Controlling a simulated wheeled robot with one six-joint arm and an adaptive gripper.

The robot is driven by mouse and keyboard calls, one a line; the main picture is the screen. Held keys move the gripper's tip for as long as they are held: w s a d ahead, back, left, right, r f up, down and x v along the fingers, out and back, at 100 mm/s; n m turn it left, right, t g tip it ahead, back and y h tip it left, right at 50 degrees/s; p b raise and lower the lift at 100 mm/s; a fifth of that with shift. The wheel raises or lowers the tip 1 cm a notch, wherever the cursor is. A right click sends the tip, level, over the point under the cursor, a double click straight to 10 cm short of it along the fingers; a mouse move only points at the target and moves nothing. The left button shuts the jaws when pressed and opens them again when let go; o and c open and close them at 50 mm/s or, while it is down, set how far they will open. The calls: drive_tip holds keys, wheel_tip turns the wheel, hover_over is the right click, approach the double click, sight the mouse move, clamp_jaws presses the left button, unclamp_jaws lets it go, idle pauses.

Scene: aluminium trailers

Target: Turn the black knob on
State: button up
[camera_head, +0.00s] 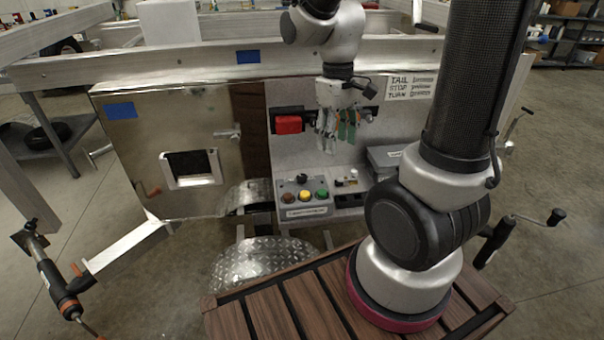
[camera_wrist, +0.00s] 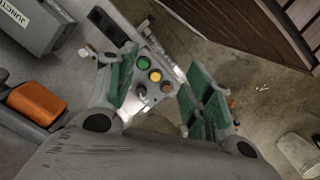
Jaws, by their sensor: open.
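In the wrist view the control box (camera_wrist: 171,71) shows between my fingers, with a dark knob (camera_wrist: 140,91) near the yellow and green buttons. My gripper (camera_head: 337,143) is open and empty, pointing down, above and slightly right of the knob in the head view. In the wrist view its green-padded fingers (camera_wrist: 157,82) stand apart on either side of the box. It touches nothing that I can see. The knob's pointer direction is too small to read.
A red box (camera_head: 288,124) is mounted on the panel left of my gripper. Small switches (camera_head: 346,179) stand right of the control box. A grey box (camera_head: 384,158) is farther right. A silver door (camera_head: 190,125) stands at left, and diamond plate (camera_head: 262,265) lies in front.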

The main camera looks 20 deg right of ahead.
sight(302, 176)
drive_tip(key=w+a+f+n, duration=0.1)
drive_tip(key=w+f+n, duration=0.2)
drive_tip(key=w, duration=0.1)
drive_tip(key=w+a+f+n, duration=0.1)
drive_tip(key=w+f+n, duration=0.2)
drive_tip(key=w+f, duration=0.1)
drive_tip(key=w+f+n, duration=0.3)
drive_tip(key=f, duration=0.1)
drive_tip(key=shift+w+a+f+n+t, duration=0.1)
drive_tip(key=shift+w+a+n+t, duration=0.2)
drive_tip(key=shift+w+a+t, duration=0.1)
drive_tip(key=shift+w+a+n, duration=0.1)
drive_tip(key=shift+w+n, duration=0.35)
drive_tip(key=shift+n, duration=0.35)
drive_tip(key=shift+f, duration=0.3)
wheel_tip(302, 176, down, 7)
drive_tip(key=shift+f, duration=0.1)
drive_tip(key=c, duration=1.1)
